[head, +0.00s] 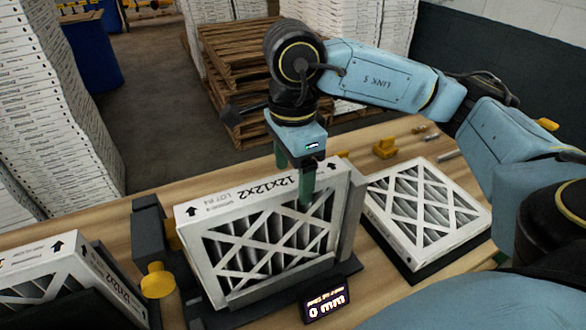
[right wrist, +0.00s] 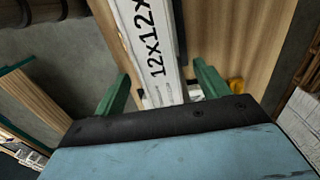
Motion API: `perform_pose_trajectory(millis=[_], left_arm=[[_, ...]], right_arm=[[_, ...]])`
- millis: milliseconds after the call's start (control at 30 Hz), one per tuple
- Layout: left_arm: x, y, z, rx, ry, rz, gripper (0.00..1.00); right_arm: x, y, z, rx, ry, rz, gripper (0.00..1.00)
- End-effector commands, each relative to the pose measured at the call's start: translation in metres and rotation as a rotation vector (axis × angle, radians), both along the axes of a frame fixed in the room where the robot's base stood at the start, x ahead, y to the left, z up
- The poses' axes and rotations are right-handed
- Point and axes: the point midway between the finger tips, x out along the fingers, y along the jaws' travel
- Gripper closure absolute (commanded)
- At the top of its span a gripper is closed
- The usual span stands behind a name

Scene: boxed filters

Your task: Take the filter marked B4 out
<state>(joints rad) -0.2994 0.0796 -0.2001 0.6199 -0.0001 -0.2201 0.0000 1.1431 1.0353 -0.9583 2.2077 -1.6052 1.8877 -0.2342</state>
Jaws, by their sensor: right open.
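A white cardboard-framed filter (head: 268,245) stands upright in a dark fixture at the middle of the table. Its top edge reads 12x12x2, with a small lot mark that looks like B4. My right gripper (head: 294,178) is above it, open, with green fingers reaching down on either side of the top edge near its right part. In the right wrist view, the filter's top edge (right wrist: 148,35) runs between the two spread fingers (right wrist: 160,88), with gaps visible on both sides. My left gripper is not in view.
Another filter (head: 425,210) lies flat on a dark pad at right. A third filter (head: 60,270) is at lower left. A yellow knob (head: 157,281) and a display (head: 328,301) reading 0 mm are beside the fixture. A yellow block (head: 385,149) sits behind.

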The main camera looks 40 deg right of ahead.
Motion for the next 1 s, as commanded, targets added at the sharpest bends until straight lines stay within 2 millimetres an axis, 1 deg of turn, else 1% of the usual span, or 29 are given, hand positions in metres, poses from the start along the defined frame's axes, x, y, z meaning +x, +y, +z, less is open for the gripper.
perform_pose_trajectory(millis=[233,367,467,567,600,700,900,1000], left_arm=[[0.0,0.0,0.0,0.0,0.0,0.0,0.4],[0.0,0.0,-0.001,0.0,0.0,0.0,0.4],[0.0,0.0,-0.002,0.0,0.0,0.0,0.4],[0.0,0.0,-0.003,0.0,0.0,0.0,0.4],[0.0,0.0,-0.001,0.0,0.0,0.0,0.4],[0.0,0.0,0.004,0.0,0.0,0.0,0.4],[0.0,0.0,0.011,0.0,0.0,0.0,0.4],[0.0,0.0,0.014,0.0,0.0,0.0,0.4]], right_arm=[[0.0,0.0,0.001,0.0,0.0,0.0,0.27],[0.001,0.001,0.012,0.002,-0.004,0.0,0.27],[0.001,0.001,0.03,0.002,-0.007,0.001,0.27],[0.001,0.001,0.054,0.002,-0.007,0.002,0.27],[0.001,0.0,0.063,0.001,-0.006,0.001,0.27],[0.001,0.0,0.081,0.0,-0.005,-0.001,0.27],[0.0,0.0,0.112,-0.001,-0.004,-0.002,0.27],[0.0,0.0,0.123,-0.001,-0.003,-0.001,0.27]])
